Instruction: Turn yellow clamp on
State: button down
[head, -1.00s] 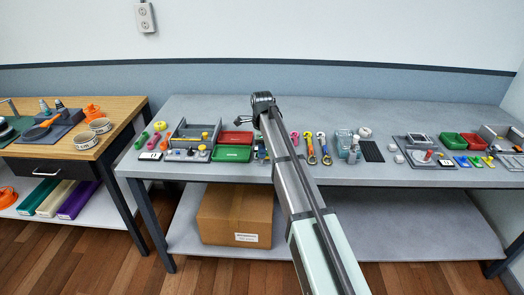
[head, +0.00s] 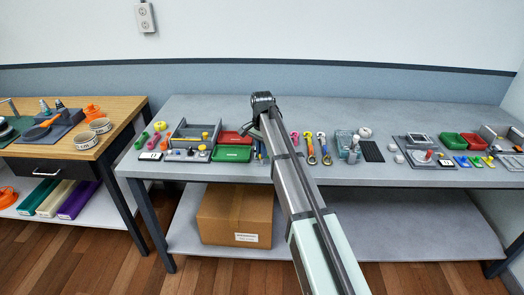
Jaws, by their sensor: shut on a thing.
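My arm reaches up over the grey bench and bends down at its dark wrist joint. Only a small grey part near my gripper (head: 252,133) shows, left of the arm link. The fingertips, and anything between them, are hidden behind the arm. Blue and yellow bits show beside the arm near the green tray, too small and covered to name. I cannot tell which thing is the yellow clamp. A yellow-handled tool (head: 311,150) lies right of the arm, and a small yellow piece (head: 489,160) lies at the far right.
A red tray (head: 234,137) and green tray (head: 232,154) sit close left of the arm. A grey open box (head: 196,133) and knobbed panel (head: 184,153) are further left. A clear bin (head: 346,145) stands right. The back of the grey bench (head: 370,112) is clear.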

jog(key=n, duration=0.3)
jog(key=shift+n, duration=2.1)
jog(key=c, duration=1.2)
grip_release()
notch_tip(320, 180, up, 14)
jog(key=shift+f, duration=0.1)
